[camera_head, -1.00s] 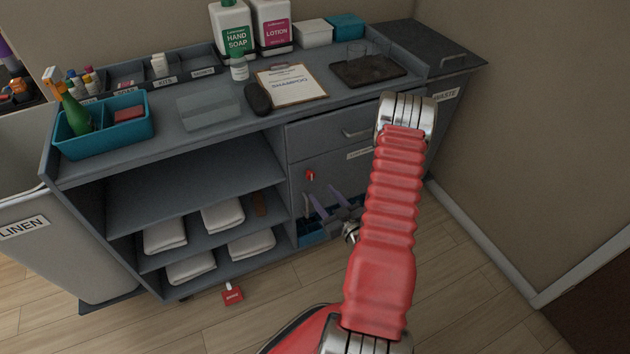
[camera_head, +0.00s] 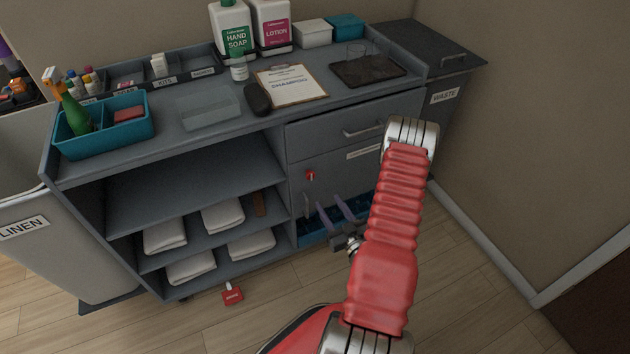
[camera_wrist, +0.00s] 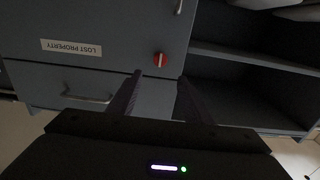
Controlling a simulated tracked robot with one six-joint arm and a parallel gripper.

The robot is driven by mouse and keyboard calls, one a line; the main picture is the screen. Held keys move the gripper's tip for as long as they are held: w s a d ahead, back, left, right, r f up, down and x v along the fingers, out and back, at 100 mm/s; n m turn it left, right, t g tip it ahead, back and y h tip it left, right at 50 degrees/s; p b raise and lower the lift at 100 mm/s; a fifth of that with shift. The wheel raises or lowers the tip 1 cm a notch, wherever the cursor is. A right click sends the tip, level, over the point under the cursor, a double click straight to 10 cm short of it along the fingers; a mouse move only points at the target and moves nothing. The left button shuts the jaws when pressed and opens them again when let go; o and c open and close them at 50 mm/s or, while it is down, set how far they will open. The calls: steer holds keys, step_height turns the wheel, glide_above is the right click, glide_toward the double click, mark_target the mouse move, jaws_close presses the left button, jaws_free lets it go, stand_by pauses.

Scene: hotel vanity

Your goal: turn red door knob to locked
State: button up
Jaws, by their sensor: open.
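The red door knob (camera_head: 311,175) is on the grey cabinet door (camera_head: 345,178), near its upper left corner. It also shows in the wrist view (camera_wrist: 160,60), upside down, with a pale stripe across its face; I cannot tell which setting it points to. My gripper (camera_head: 329,201) is below and slightly right of the knob in the head view, with its two fingers apart and empty. In the wrist view my gripper (camera_wrist: 160,75) has the knob lined up between and just past its fingertips, apart from them.
A drawer with a bar handle (camera_head: 363,131) is above the door. A vertical door handle (camera_head: 306,205) is below the knob. Open shelves with folded towels (camera_head: 222,217) are to the left. The waste bin (camera_head: 445,75) is at right.

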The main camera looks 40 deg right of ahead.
mark_target(312, 176)
steer(key=x, duration=1.2)
steer(key=shift+w+d, duration=0.1)
steer(key=shift+w, duration=0.15)
steer(key=shift+c, duration=0.3)
steer(key=c, duration=0.9)
steer(key=shift+s+d, duration=0.1)
steer(key=shift+d, duration=0.2)
steer(key=shift+c, duration=0.2)
steer(key=shift+a, duration=0.15)
